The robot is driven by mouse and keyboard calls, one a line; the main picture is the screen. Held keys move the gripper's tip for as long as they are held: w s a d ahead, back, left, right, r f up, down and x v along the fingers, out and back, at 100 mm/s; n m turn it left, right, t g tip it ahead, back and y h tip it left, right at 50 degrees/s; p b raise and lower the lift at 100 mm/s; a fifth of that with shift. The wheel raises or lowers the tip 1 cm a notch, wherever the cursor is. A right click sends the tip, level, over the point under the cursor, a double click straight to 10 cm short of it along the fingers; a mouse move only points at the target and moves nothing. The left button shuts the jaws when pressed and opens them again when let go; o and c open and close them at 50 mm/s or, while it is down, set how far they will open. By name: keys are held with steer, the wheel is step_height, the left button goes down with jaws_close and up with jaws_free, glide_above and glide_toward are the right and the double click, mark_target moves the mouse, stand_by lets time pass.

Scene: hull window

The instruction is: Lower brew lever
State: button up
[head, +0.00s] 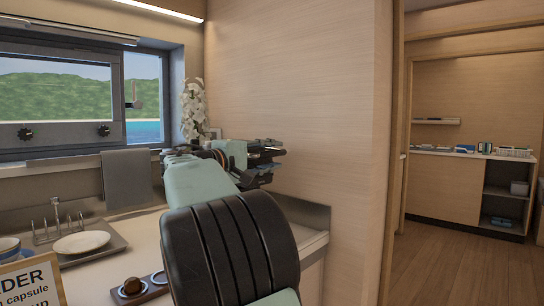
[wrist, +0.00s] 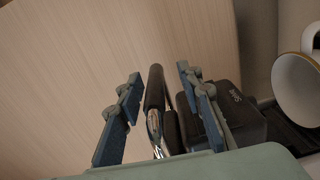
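The brew lever (wrist: 154,88) shows in the wrist view as a black grip on a chrome arm, standing raised between my two blue fingers. My gripper (wrist: 158,74) is open around it, with a visible gap on each side and no clear contact. The black coffee machine (wrist: 238,100) is just right of the right finger. In the head view my gripper (head: 264,160) is at the end of my arm near the wooden wall; my arm hides the lever and most of the machine there.
A white cup-like vessel (wrist: 300,88) is close on the right in the wrist view. The wooden wall (head: 290,85) stands behind my gripper. On the counter are a dish rack (head: 68,232), a white plate (head: 82,242) and a capsule holder (head: 140,288). A flower (head: 193,108) stands by the window.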

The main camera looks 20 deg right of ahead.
steer(key=v, duration=1.2)
steer(key=s+d+f+m+g+y+p, duration=0.2)
steer(key=s+f+y+p, duration=0.1)
steer(key=s+f+y, duration=0.3)
steer(key=s+d+f+m+g+y+p, duration=0.1)
steer(key=s+d+f+g+y+p, duration=0.15)
steer(key=s+f, duration=0.5)
steer(key=s+a+f+t+y+b, duration=0.2)
steer(key=s+a+f+y+b, duration=0.15)
steer(key=s+a+f, duration=0.45)
steer(key=s+a+f+t+y+b, duration=0.1)
steer(key=s+a+f+y+b, duration=0.2)
steer(key=s+a+f+y, duration=0.5)
step_height(320, 180, up, 34)
steer(key=s+d+h+p, duration=0.2)
steer(key=h+p, duration=0.1)
steer(key=p, duration=3.4)
steer(key=shift+m, duration=0.4)
